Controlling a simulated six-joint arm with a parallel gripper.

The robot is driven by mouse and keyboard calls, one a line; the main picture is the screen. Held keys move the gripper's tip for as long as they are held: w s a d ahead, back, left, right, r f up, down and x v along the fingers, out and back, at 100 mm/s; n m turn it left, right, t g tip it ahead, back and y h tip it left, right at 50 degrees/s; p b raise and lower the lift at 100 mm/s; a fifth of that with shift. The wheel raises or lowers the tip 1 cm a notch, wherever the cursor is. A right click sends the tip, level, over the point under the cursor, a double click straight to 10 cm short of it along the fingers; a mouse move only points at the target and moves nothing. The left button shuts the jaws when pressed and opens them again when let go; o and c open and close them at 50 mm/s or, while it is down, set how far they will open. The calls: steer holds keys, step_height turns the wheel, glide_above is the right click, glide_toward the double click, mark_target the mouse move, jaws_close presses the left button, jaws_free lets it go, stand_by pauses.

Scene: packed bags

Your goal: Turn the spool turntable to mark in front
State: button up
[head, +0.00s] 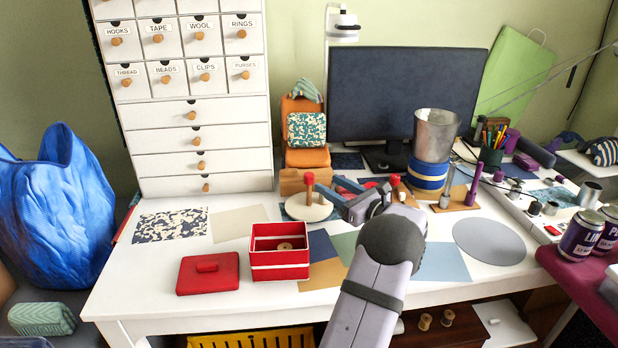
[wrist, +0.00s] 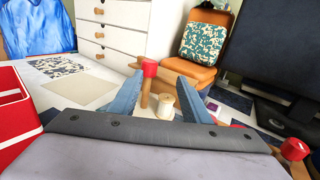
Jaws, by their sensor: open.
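The spool turntable (head: 297,210) is a pale round disc on the white desk, in front of the drawer cabinet. An upright wooden peg with a red knob (head: 309,179) stands on it. In the wrist view this red knob (wrist: 150,68) and its peg show between my two fingers, with a cream spool (wrist: 166,105) just right of the peg. My gripper (head: 338,198) is open at the turntable's right side. In the wrist view the blue-grey fingers (wrist: 157,95) stand apart on either side of the peg; contact cannot be told. My gripper hides part of the disc. I cannot make out the mark.
A red box (head: 279,267) holding a spool and a red lid (head: 208,274) lie in front. A second red-knobbed peg (head: 395,181) stands right of my gripper. A metal cup on a blue roll (head: 427,177) stands farther right. The patterned sheet (head: 170,226) lies flat at left.

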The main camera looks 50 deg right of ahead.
mark_target(313, 181)
steer(key=shift+w+a+f+y, duration=0.1)
steer(key=shift+w+a+y, duration=0.3)
steer(key=shift+a, duration=0.4)
steer(key=shift+w+d+p, duration=0.15)
steer(key=shift+w, duration=1.05)
steer(key=shift+w+d+p, duration=0.2)
steer(key=shift+w, duration=0.95)
steer(key=shift+w+d+p, duration=0.15)
steer(key=shift+w, duration=1.05)
jaws_close()
